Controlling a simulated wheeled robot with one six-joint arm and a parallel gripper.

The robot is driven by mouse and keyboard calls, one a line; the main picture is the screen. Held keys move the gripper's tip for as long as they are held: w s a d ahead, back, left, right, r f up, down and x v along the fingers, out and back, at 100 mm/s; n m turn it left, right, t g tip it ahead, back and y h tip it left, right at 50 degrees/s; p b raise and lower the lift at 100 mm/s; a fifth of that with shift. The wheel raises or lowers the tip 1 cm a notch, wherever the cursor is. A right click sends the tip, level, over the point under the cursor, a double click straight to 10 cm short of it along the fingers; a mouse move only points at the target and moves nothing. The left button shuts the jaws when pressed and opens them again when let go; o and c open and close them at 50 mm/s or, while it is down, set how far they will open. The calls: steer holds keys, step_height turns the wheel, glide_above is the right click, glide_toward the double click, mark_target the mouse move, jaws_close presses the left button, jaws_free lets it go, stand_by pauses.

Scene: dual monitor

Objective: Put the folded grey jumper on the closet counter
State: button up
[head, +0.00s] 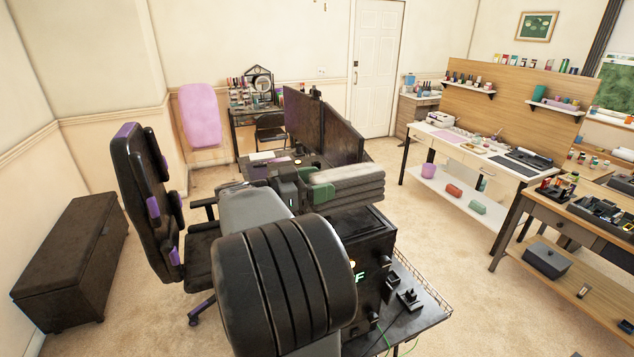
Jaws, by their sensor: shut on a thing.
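The folded grey jumper (352,188) is a thick stack of grey layers with a paler top, in the middle of the head view. My gripper (318,189) is shut on its left end and holds it in the air, in front of the dual monitors. Part of the jaws is hidden by the arm and the jumper. I cannot tell which surface, if any, is the closet counter.
A black desk (425,306) with a wire rim stands close in front. A black and purple chair (150,205) and a dark bench (75,255) are at the left. White-topped worktable (470,150) and wooden table (570,220) stand right. Carpet between is clear.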

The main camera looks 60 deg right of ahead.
steer(key=shift+f, duration=0.25)
steer(key=o, duration=1.1)
